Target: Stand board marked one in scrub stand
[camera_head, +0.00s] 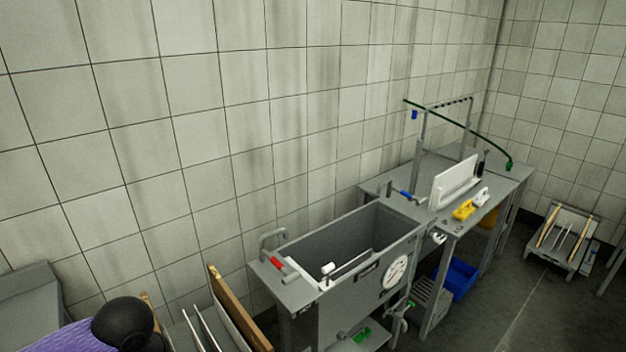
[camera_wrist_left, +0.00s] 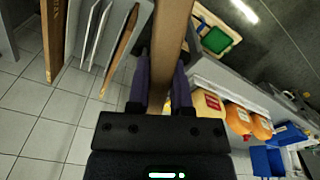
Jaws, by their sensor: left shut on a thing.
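In the left wrist view my left gripper (camera_wrist_left: 165,84) is shut on the narrow edge of a brown wooden board (camera_wrist_left: 172,30). The board runs between the fingers and out past the top of the picture. No mark on it can be read. In the head view the gripper does not show; only my arm is at the bottom left. On the far table a metal frame (camera_head: 422,140) stands beside an upright white slab (camera_head: 454,181); I cannot tell whether this is the scrub stand. My right gripper is not in view.
A grey sink (camera_head: 352,246) with a round dial (camera_head: 396,272) stands against the tiled wall. Wooden and white boards (camera_head: 238,312) stand at the bottom. Yellow (camera_head: 464,210) and white items lie on the far table. A blue crate (camera_head: 457,279) is below.

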